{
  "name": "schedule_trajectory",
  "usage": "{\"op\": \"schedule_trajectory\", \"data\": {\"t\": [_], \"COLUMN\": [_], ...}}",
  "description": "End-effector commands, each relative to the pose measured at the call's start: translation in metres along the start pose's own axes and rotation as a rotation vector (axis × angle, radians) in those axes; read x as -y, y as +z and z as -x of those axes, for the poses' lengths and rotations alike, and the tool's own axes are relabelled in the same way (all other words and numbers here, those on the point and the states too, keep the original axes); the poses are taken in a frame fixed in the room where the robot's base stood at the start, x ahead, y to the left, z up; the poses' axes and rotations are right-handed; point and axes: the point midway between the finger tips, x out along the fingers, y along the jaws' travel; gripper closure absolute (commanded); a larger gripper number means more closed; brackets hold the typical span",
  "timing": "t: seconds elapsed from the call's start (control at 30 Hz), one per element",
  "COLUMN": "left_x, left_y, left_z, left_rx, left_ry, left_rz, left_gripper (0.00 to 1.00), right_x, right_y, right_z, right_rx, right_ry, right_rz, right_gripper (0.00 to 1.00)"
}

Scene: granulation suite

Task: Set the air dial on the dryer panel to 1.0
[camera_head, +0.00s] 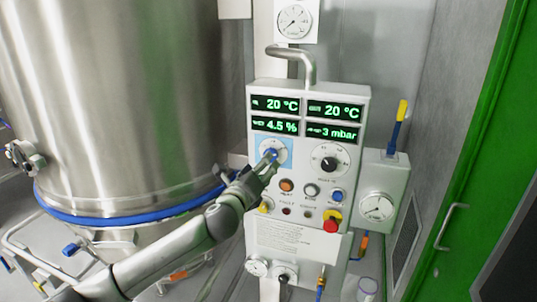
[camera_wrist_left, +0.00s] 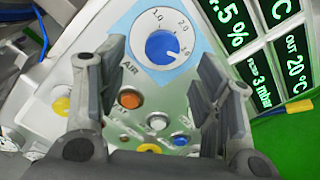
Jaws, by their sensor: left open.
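The air dial is a blue round knob (camera_wrist_left: 162,47) on a white scale plate with a light-blue surround, marked AIR, with 1.0, 2.0 and a higher number partly readable. A small white mark on the knob points to the lower right, toward the higher number past 2.0. In the head view the knob (camera_head: 270,153) is at the upper left of the dryer panel (camera_head: 292,237). My left gripper (camera_head: 264,166) is just in front of and below it. In the wrist view my left gripper (camera_wrist_left: 160,60) is open, its fingers apart on either side below the knob, holding nothing.
A black dial (camera_head: 329,164) is right of the air dial. Below are an orange button (camera_head: 287,185), a blue button (camera_head: 337,196) and a red emergency stop (camera_head: 332,220). Green displays (camera_head: 335,110) sit above. A steel vessel (camera_head: 120,90) stands left, a green door (camera_head: 480,150) right.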

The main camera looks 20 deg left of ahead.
Motion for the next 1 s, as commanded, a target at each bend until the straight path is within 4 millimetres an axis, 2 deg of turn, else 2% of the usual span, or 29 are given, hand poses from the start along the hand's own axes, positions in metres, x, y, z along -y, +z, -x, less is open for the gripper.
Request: {"op": "schedule_trajectory", "data": {"t": [0.3, 0.5, 0.7, 1.0], "left_x": [0.002, 0.001, 0.000, 0.000], "left_y": [0.002, 0.001, 0.000, 0.000], "left_z": [-0.046, -0.065, -0.073, -0.074], "left_rx": [0.000, 0.001, 0.000, 0.000], "left_ry": [0.001, 0.000, -0.001, -0.001], "left_rz": [0.003, 0.003, 0.003, 0.003], "left_gripper": [0.40, 0.40, 0.40, 0.41], "right_x": [0.007, 0.009, 0.009, 0.006], "right_y": [0.001, 0.007, 0.006, 0.005], "right_z": [0.018, 0.023, 0.024, 0.024], "right_rx": [0.004, 0.014, 0.013, 0.012], "right_ry": [-0.009, -0.011, -0.010, -0.007], "right_rz": [-0.003, -0.004, -0.003, -0.002], "right_gripper": [1.00, 1.00, 1.00, 1.00]}}
